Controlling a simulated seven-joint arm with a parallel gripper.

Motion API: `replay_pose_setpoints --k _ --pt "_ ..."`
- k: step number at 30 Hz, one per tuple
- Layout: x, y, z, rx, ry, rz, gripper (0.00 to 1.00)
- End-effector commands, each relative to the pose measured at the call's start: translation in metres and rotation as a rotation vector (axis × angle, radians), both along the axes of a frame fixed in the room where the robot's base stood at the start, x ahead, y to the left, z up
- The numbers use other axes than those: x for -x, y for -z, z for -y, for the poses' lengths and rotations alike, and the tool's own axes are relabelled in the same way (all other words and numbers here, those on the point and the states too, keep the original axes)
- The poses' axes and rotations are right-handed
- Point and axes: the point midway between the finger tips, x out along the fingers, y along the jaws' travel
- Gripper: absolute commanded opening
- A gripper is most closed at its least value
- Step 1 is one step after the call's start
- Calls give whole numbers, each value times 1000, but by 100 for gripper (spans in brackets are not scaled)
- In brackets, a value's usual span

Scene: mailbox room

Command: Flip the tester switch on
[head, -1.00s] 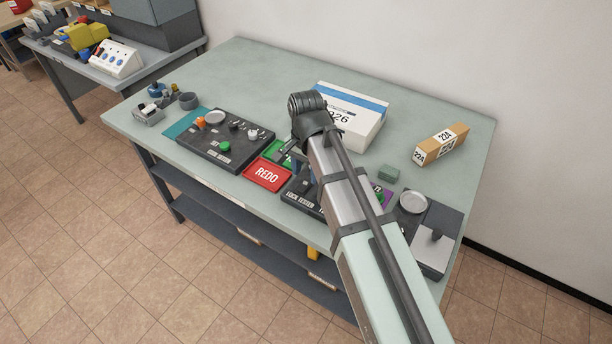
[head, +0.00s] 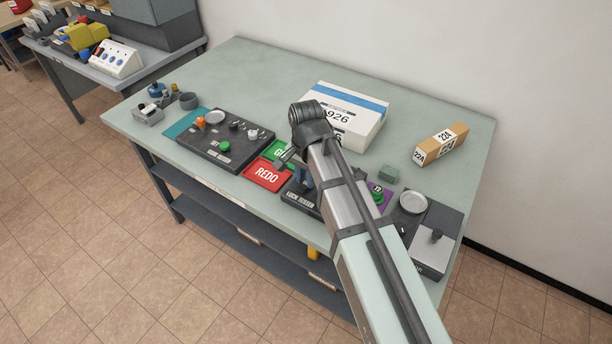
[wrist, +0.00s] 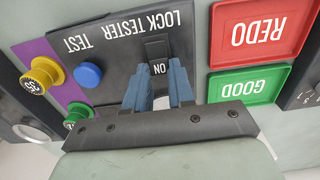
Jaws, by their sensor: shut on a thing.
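The lock tester (wrist: 120,35) is a dark panel with a blue TEST button (wrist: 88,74) and a black switch (wrist: 157,48) marked ON in the wrist view. My gripper (wrist: 158,80) has its blue fingers over the switch's ON end, one on each side, shut on the switch. The finger contact is partly hidden. In the head view my gripper (head: 303,180) is down at the tester (head: 299,199), and my arm hides most of the panel.
The red REDO tray (head: 267,175) and green GOOD tray (wrist: 244,86) lie beside the tester. Yellow (wrist: 43,74) and green knobs (wrist: 78,115) stand on a purple strip (wrist: 45,52). A white box (head: 348,110) stands behind my arm.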

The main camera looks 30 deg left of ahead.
Motion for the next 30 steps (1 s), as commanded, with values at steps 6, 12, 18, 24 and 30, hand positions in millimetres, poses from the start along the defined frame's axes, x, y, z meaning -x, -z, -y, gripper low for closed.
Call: replay_pose_setpoints --k 6,12,18,24,30 --pt "0 0 0 0 0 0 0" --pt "-2 0 -1 0 1 -22 0" --pt "-4 1 -1 0 2 -109 0" --pt "-3 1 0 -1 1 -111 0" --pt "-3 1 0 0 1 -110 39"
